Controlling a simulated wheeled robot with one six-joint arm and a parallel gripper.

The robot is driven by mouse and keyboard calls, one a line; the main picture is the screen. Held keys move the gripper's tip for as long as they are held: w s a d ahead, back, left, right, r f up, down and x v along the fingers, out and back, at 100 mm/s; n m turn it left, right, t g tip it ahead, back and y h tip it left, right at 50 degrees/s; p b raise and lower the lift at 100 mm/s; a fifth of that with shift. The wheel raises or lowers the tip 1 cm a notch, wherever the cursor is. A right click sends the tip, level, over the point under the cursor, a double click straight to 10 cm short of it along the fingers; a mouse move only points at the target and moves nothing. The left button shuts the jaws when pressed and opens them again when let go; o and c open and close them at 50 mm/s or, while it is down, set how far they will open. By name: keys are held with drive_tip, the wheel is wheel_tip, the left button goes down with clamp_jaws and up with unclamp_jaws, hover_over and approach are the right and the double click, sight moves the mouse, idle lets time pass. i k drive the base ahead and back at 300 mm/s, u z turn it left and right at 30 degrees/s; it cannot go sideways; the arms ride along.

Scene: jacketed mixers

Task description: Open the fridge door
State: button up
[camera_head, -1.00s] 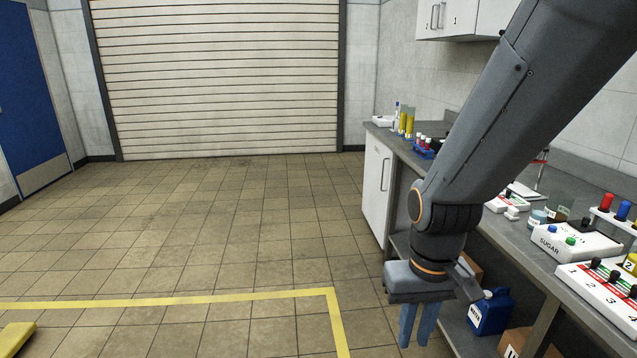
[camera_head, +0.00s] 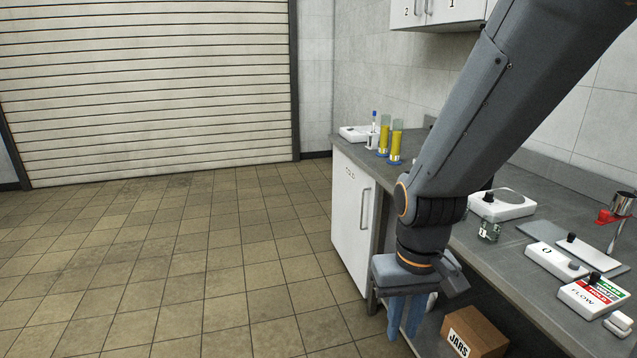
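A white cabinet door with a vertical grey handle (camera_head: 366,209) stands under the far end of the bench, and I take it for the fridge (camera_head: 349,230).
The grey bench (camera_head: 540,290) runs along the right, bearing yellow cylinders (camera_head: 396,146), a scale (camera_head: 502,205) and a FLOW box (camera_head: 594,297). A JARS carton (camera_head: 475,332) is on the shelf below. Wall cabinets (camera_head: 433,11) hang above. The tiled floor (camera_head: 200,270) at left is clear.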

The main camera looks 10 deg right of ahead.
sight(356, 194)
drive_tip(key=z, duration=0.15)
drive_tip(key=i, duration=1.25)
drive_tip(key=z, duration=0.1)
